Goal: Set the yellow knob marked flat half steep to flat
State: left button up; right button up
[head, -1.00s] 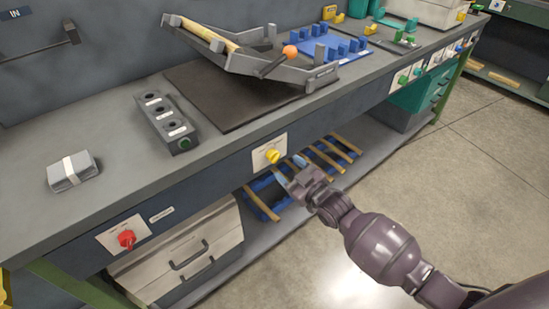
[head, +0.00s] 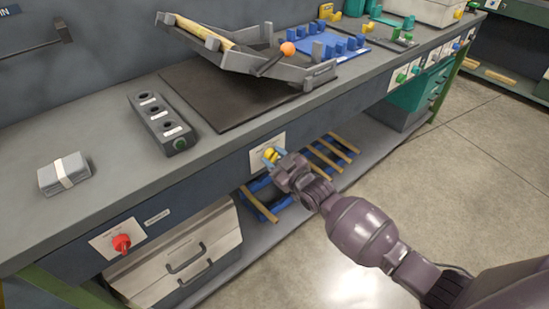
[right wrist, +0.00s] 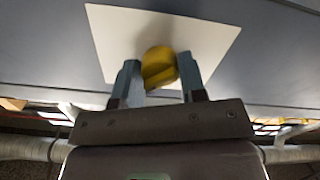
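The yellow knob (head: 270,154) sits on a pale plate (head: 257,156) on the front face of the bench. The marks on the plate are too small to read. My right gripper (head: 274,155) is at the knob, with one blue-grey finger on each side of it. In the right wrist view the knob (right wrist: 159,68) lies between the two fingertips (right wrist: 160,75), which appear to touch its sides. A raised bar across the knob's face looks slightly tilted. My left gripper is out of view.
A red knob (head: 121,243) is on another plate at the left. Above, the bench top holds a grey block with holes (head: 162,124), a grey bundle (head: 63,173) and a tilted tray (head: 235,62). A lower shelf holds a blue rack (head: 262,199) with wooden sticks.

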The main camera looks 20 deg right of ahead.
jog(key=c, duration=0.4)
